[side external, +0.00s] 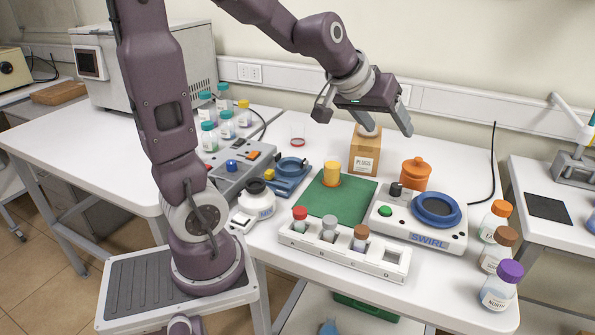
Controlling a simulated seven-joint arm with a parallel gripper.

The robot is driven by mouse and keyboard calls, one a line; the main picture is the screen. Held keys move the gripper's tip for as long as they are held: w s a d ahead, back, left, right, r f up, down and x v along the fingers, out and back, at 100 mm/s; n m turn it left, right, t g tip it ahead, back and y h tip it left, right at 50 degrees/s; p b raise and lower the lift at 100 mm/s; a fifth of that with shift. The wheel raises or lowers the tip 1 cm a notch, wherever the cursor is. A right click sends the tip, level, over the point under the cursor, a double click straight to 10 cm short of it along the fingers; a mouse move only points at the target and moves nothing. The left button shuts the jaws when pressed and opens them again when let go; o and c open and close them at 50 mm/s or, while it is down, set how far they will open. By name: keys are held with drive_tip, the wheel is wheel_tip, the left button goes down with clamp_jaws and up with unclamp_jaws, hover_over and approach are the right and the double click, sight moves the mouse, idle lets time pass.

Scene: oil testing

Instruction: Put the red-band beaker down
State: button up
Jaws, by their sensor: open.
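A small clear beaker (297,133) with a red band low on it stands upright on the white table near the back, left of the plugs box. My gripper (365,121) is open, with its fingers spread wide. In the picture it overlaps the top of the plugs box and lies to the right of the beaker, apart from it. Nothing shows between the fingers except the pale top of the box behind or below them.
An orange lidded jar (416,174), swirl device (420,218) and white vial rack (345,253) surround the mat. Capped bottles (498,285) line the right edge.

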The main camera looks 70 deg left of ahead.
drive_tip(key=s+d+m+g+h, duration=0.1)
drive_tip(key=s+d+m, duration=0.2)
drive_tip(key=s, duration=0.8)
drive_tip(key=s+d+m+g+h, duration=0.1)
drive_tip(key=s+d+m, duration=0.2)
drive_tip(key=s+d, duration=0.5)
drive_tip(key=s+f, duration=0.1)
drive_tip(key=s, duration=0.2)
drive_tip(key=shift+g, duration=0.4)
drive_tip(key=shift+d, duration=0.1)
